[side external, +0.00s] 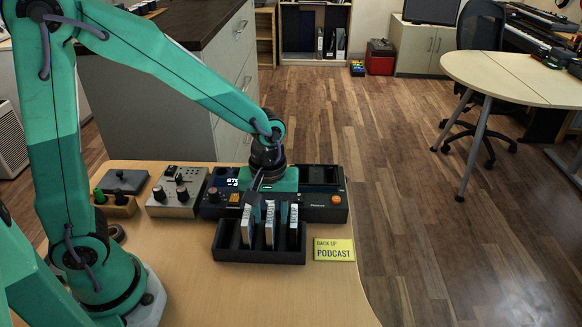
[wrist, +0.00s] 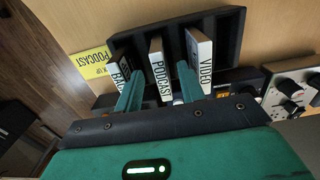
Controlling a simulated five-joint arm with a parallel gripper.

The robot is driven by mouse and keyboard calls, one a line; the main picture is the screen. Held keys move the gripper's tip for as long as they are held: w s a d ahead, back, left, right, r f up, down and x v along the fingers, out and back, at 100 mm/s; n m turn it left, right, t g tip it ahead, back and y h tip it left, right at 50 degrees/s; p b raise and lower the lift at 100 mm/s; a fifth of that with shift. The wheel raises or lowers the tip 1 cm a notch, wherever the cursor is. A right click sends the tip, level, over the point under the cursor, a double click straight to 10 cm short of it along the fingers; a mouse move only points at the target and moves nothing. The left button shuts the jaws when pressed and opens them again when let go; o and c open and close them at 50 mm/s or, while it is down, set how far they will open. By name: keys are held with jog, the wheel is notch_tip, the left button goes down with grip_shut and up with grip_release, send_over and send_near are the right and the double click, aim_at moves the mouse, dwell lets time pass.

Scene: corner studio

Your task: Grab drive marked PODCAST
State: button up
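Three upright drives stand in slots of a black rack (side external: 262,256). In the wrist view, the middle drive reads PODCAST (wrist: 159,70). The drive to its right reads VIDEO (wrist: 200,50). The drive to its left shows BA (wrist: 120,66), the rest of its label hidden by a finger. In the side view, the PODCAST drive is the middle one (side external: 269,228). My gripper (wrist: 158,86) is open above the rack, one finger on each side of the PODCAST drive, with visible gaps. It also shows from the side (side external: 267,200). Fingertip depth is hard to tell.
A yellow card reading BACK UP PODCAST (side external: 334,250) lies right of the rack. Behind the rack stands a dark console (side external: 320,206); a grey knobbed box (side external: 176,193) and a small dark device (side external: 122,182) stand to the left. The desk's front is clear.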

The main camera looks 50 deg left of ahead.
jog(key=shift+f, duration=2.35)
grip_shut()
